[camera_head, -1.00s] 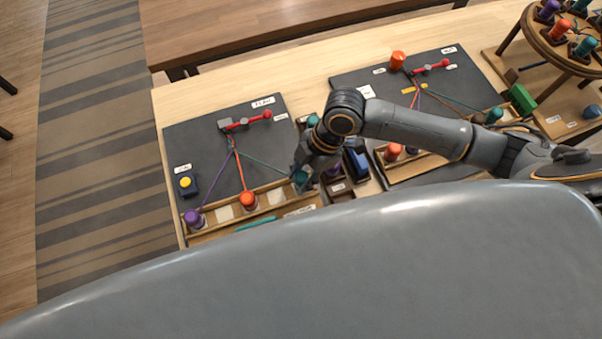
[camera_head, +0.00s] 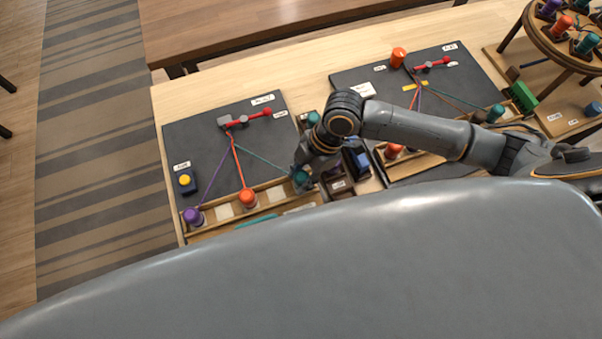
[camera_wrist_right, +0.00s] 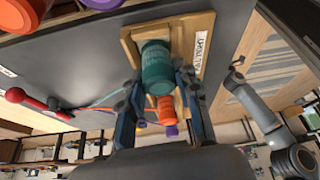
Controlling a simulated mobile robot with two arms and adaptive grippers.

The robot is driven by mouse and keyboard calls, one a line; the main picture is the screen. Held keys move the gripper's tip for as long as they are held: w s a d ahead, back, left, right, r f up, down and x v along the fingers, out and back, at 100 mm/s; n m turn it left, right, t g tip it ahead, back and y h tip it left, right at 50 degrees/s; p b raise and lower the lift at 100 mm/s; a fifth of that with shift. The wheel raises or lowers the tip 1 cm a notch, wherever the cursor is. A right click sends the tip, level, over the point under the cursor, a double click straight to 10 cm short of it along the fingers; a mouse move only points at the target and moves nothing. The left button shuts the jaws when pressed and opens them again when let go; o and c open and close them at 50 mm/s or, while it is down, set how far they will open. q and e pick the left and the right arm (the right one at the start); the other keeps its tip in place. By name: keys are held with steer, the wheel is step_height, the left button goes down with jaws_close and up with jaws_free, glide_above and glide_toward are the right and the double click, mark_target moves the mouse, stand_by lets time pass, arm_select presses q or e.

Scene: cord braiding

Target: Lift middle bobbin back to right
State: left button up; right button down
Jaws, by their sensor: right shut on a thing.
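My right gripper (camera_head: 302,170) is around the teal bobbin (camera_head: 300,180) at the right end of the wooden bobbin tray (camera_head: 222,229). The right wrist view shows the fingers (camera_wrist_right: 160,95) closed on both sides of this teal bobbin (camera_wrist_right: 157,68), over the tray's end. The orange bobbin (camera_head: 248,198) stands in the tray's middle part, and the purple bobbin (camera_head: 193,216) at its left end. Orange, purple and teal cords run from the bobbins up to the red clamp (camera_head: 248,120). My left arm (camera_wrist_right: 262,115) shows small in the wrist view; its fingers are unclear.
A yellow button box (camera_head: 186,183) sits at the board's left. A second board (camera_head: 440,90) with similar bobbins stands to the right, partly behind my right arm. A blue object (camera_head: 357,160) lies between the boards. A round stand (camera_head: 560,50) carries several bobbins.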

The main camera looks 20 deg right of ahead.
steer(key=shift+f, duration=0.1)
steer(key=c, duration=0.9)
jaws_free()
steer(key=v, duration=1.2)
